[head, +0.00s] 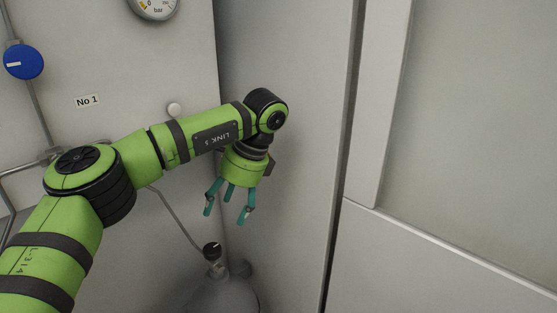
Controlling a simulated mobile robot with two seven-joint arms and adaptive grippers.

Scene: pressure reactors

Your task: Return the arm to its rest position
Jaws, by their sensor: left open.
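My left arm (215,135) is green with black bands and comes in from the lower left. It reaches across the middle of the head view and bends down at the wrist. My left gripper (228,205) hangs at its end with teal fingers pointing down. The fingers are spread open and nothing shows between them. In the picture the gripper is above a grey flask-like vessel with a black cap. My right gripper is not in view.
The grey vessel (222,295) stands at the bottom with a thin line to its black cap (211,249). A blue knob (23,62), pipes (28,165), a gauge (153,6) and a "No 1" label (88,101) are on the left wall. Pale panels fill the right.

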